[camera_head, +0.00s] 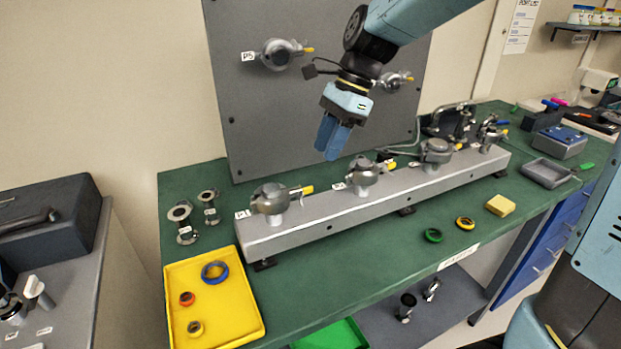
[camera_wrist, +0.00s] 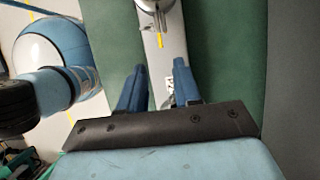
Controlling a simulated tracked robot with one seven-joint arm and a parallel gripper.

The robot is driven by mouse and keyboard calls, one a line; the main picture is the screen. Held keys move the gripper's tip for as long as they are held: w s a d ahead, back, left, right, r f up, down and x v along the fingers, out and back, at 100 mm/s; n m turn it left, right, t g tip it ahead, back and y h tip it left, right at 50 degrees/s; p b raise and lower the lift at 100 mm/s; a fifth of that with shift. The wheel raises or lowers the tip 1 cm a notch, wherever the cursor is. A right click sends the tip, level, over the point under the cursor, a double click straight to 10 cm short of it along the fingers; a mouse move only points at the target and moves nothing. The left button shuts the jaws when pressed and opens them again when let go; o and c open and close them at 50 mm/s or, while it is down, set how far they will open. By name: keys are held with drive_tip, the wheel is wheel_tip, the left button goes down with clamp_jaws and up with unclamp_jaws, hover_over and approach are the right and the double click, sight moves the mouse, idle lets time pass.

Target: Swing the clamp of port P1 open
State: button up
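The port P1 clamp (camera_head: 270,198) is a grey metal ring clamp at the left end of the long grey rail (camera_head: 330,212). It appears closed around its port, and its yellow-tipped lever (camera_head: 306,190) points right. The P1 label (camera_head: 242,214) is on its left. My gripper (camera_head: 332,152) hangs above the rail, right of P1 and near the second port, touching nothing. In the wrist view my gripper (camera_wrist: 160,66) has its blue fingers apart with nothing between them. A clamp (camera_wrist: 155,6) with a yellow lever tip (camera_wrist: 160,42) shows at the top edge; I cannot tell which port it is.
More clamped ports (camera_head: 364,174) stand along the rail to the right. A grey panel (camera_head: 300,110) with two ports rises behind. A yellow tray (camera_head: 235,325) with rings lies front left, and loose fittings (camera_head: 181,222) stand left of P1. The green bench in front of the rail is mostly clear.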

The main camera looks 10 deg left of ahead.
sight(311, 187)
drive_tip(key=x, duration=0.8)
drive_tip(key=shift+f, duration=0.25)
clamp_jaws()
idle(1.0)
